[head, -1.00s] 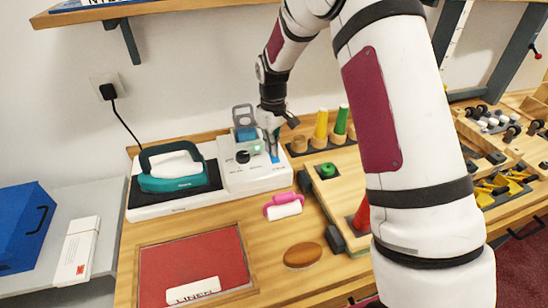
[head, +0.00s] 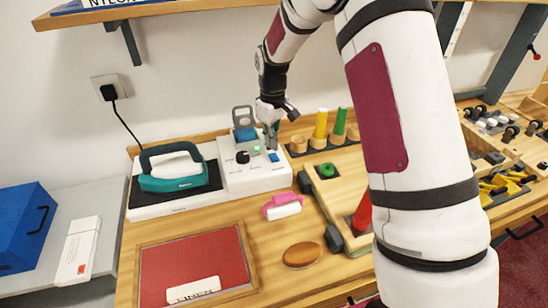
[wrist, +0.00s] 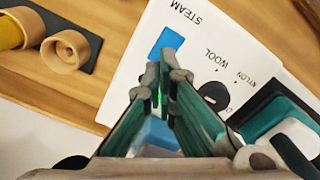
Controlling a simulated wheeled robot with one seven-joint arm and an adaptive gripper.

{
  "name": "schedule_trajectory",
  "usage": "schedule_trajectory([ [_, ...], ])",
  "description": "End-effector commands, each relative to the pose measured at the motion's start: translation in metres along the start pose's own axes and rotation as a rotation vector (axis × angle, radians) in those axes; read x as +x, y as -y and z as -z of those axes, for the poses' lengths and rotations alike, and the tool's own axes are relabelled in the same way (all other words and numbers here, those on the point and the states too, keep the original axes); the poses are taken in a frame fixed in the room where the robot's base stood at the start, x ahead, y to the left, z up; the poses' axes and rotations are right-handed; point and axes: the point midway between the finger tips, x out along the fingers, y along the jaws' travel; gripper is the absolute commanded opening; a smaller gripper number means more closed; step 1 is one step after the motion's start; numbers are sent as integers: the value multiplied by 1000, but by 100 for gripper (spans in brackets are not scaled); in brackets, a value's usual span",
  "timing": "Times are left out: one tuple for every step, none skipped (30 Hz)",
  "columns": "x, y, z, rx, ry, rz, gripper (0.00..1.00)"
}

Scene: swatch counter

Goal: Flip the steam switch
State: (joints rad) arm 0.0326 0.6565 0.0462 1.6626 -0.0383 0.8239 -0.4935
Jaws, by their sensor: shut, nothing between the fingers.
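The steam switch (head: 273,157) is a blue rocker on the right part of the white iron station (head: 240,178). In the wrist view the blue switch (wrist: 166,42) lies just past my fingertips, beside the printed word STEAM. My gripper (head: 271,147) is shut and empty, just above and behind the switch in the head view. It also shows in the wrist view (wrist: 166,72), its fingers close together. The fingers look apart from the switch. They hide part of the panel. Which way the rocker is tilted I cannot tell.
A black dial (head: 242,157) and a small green light (head: 256,149) are left of the switch. The teal iron (head: 172,182) rests on its dark pad. A blue-filled clear container (head: 245,133) stands behind. Spools (head: 321,123) stand to the right. A pink roller (head: 283,200) lies in front.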

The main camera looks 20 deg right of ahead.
Motion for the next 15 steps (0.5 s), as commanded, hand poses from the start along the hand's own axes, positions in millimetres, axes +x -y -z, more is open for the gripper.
schedule_trajectory([
  [-5, 0, 0, 0, -1, -1, 0],
  [-7, 0, 0, 0, -1, -1, 0],
  [-10, 0, 0, 0, -2, -1, 0],
  [-12, 0, 0, 0, -2, -1, 0],
  [-14, 0, 0, 0, -2, -1, 0],
  [-17, 0, 0, 0, -2, -1, 0],
  [-20, 0, 0, 0, -2, -1, 0],
  [-22, 0, 0, 0, -2, -1, 0],
  [-24, 0, 0, 0, -2, -1, 0],
  [-26, 0, 0, 0, -2, -1, 0],
  [-28, 0, 0, 0, -2, -1, 0],
  [-31, 0, 0, 0, -1, -1, 0],
  [-33, 0, 0, 0, -1, 0, 0],
  [-35, 0, 0, 0, -1, 0, 0],
  [-37, 0, 0, 0, -1, 0, 0],
])
